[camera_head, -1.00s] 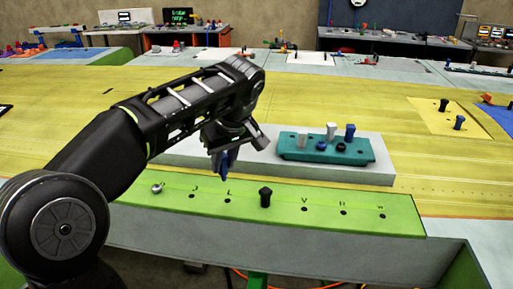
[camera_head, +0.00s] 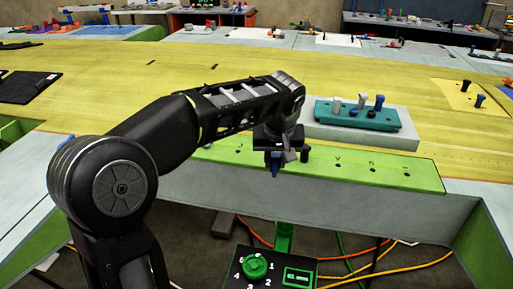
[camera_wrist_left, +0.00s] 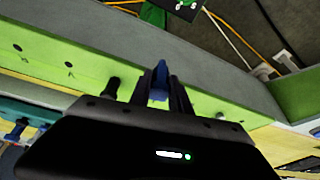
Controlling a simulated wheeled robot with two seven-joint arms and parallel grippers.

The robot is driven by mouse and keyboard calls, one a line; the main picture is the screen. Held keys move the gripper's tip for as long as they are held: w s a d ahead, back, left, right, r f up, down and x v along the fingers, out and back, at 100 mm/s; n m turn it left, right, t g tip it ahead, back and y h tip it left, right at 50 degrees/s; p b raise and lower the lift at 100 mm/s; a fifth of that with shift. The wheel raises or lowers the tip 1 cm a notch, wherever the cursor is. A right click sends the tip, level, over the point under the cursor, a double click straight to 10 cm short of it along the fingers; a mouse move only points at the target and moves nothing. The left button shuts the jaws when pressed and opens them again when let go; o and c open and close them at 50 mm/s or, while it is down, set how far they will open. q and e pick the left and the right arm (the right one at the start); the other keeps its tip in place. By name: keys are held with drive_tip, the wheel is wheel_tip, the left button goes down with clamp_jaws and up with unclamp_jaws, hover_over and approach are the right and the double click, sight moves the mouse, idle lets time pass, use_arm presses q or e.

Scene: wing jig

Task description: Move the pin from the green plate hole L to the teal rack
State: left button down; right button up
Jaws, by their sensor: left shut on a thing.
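My left gripper (camera_head: 275,155) is shut on a blue pin (camera_head: 274,165), which points down. In the head view the pin's tip overlaps the front edge of the green plate (camera_head: 400,178). The pin also shows between the fingers in the left wrist view (camera_wrist_left: 160,82), clear of any hole I can see. Hole L is hidden behind the gripper. A black pin (camera_head: 305,154) stands in the plate just right of the gripper. The teal rack (camera_head: 350,118) lies behind and to the right, holding white, blue and dark pins. My right gripper is out of view.
The rack sits on a grey raised block (camera_head: 400,140). A silver pin (camera_wrist_left: 220,116) stands on the plate in the left wrist view. A black box with a green dial (camera_head: 256,266) is below the table front. A yellow board (camera_head: 455,95) with two pins is at far right.

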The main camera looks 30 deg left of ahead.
use_arm(q)
drive_tip(key=s+d+f+m+h, duration=0.1)
drive_tip(key=d+f+m, duration=0.2)
drive_tip(key=d+f, duration=0.2)
drive_tip(key=s+d+f+m+h, duration=0.1)
drive_tip(key=d+f+m, duration=0.2)
drive_tip(key=f, duration=0.7)
drive_tip(key=d, duration=0.2)
drive_tip(key=shift+d+f+t, duration=0.25)
drive_tip(key=shift+d+t, duration=0.15)
